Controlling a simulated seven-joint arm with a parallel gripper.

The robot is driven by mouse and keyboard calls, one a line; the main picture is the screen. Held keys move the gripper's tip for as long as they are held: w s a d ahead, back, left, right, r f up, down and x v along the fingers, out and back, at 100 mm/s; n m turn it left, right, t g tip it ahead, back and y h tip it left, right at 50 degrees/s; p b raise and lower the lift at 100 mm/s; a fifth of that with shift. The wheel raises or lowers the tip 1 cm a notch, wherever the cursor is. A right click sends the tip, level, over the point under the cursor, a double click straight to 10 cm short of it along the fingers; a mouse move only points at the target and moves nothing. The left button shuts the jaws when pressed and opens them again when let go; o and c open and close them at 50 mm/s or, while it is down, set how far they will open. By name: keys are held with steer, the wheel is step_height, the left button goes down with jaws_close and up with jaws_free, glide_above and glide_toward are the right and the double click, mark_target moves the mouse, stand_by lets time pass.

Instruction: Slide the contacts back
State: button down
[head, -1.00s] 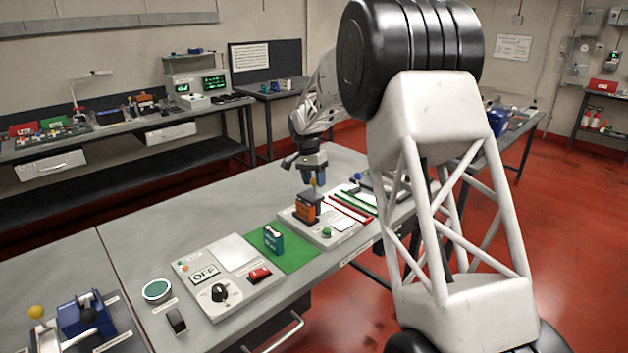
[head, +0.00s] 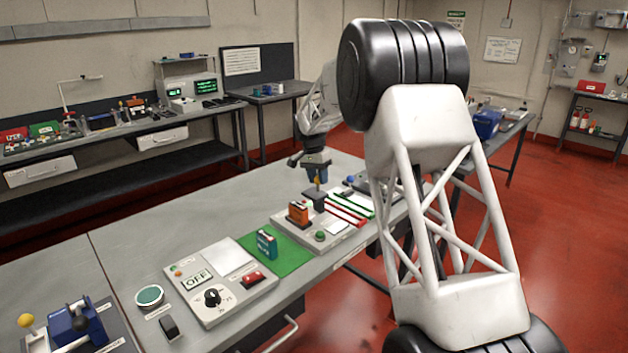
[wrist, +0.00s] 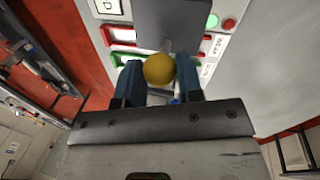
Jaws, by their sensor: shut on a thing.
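My gripper (head: 316,178) reaches down over the tester panel on the bench. In the wrist view its blue fingers (wrist: 158,80) are shut on a yellow ball knob (wrist: 159,68). The knob sits on a short stem at the dark grey contact block (wrist: 168,25). In the head view the contact block (head: 313,196) stands just behind and right of an orange battery (head: 298,213), apart from it as far as I can see. The battery stands upright on the panel (head: 283,224). The block's underside and contact tips are hidden.
A teal battery (head: 267,243) stands on a green mat (head: 290,257) left of the panel. A grey box marked OFF (head: 196,282) with a dial is farther left. Red and green strips (head: 347,210) lie right of the block. A green button (head: 320,235) is at the panel's front.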

mark_target(315, 189)
steer(key=shift+w+d, duration=0.1)
steer(key=c, duration=0.8)
jaws_free()
steer(key=shift+r, duration=0.1)
steer(key=shift+w+a+r, duration=0.15)
steer(key=shift+a+r, duration=0.05)
steer(key=shift+r, duration=1.05)
steer(key=shift+w+a+r, duration=0.1)
steer(key=shift+a+r, duration=0.1)
steer(key=shift+r, duration=1.05)
steer(key=shift+w+a+r, duration=0.15)
steer(key=shift+a+r, duration=0.05)
steer(key=shift+r, duration=1.05)
